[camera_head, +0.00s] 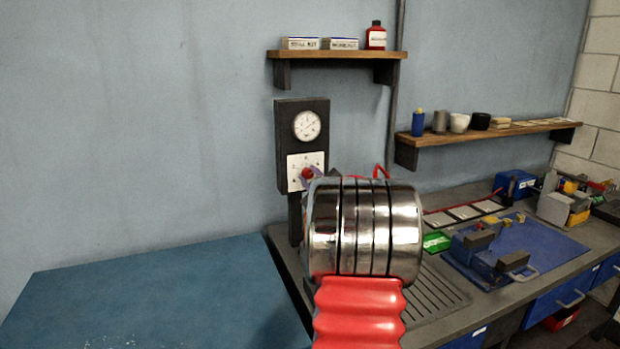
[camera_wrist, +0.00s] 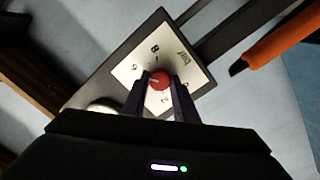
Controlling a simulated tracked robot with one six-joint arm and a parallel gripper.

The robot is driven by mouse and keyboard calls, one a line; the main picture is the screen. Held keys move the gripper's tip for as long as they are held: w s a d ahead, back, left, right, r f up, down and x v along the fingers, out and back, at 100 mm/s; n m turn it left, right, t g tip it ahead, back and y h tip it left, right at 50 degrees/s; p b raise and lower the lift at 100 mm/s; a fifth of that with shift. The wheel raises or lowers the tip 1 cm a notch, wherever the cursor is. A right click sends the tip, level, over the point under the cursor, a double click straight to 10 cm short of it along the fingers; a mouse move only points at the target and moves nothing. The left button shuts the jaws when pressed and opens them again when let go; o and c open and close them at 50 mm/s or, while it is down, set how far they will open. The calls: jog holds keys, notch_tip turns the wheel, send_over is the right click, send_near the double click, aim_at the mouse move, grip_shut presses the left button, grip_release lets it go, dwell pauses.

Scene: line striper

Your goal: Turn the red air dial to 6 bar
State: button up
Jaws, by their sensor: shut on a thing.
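The red air dial (camera_head: 307,173) sits on a white numbered plate (camera_head: 293,172) on the dark wall panel, below a round white gauge (camera_head: 307,125). In the wrist view the dial (camera_wrist: 159,78) lies between the two dark fingers of my gripper (camera_wrist: 160,82), which is shut on it. A pale mark shows on the dial, but its exact setting is too small to read. Numbers on the plate (camera_wrist: 128,71) show around the dial, some hidden by the fingers. In the head view my arm covers the panel's lower right, and my gripper (camera_head: 312,177) is mostly hidden.
A wooden shelf (camera_head: 335,55) with boxes and a red bottle is above the panel. A second shelf (camera_head: 490,131) holds cups and a blue can. The workbench at right carries a blue mat (camera_head: 545,250) and a green tray (camera_head: 436,242). The blue surface (camera_head: 150,300) at left is clear.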

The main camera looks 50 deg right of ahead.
jog(key=shift+f, duration=0.1)
dwell(0.3)
jog(key=o, duration=1.1)
jog(key=shift+c, duration=0.2)
jog(key=v, duration=1.3)
jog(key=shift+s+a, duration=0.25)
jog(key=shift+s, duration=0.05)
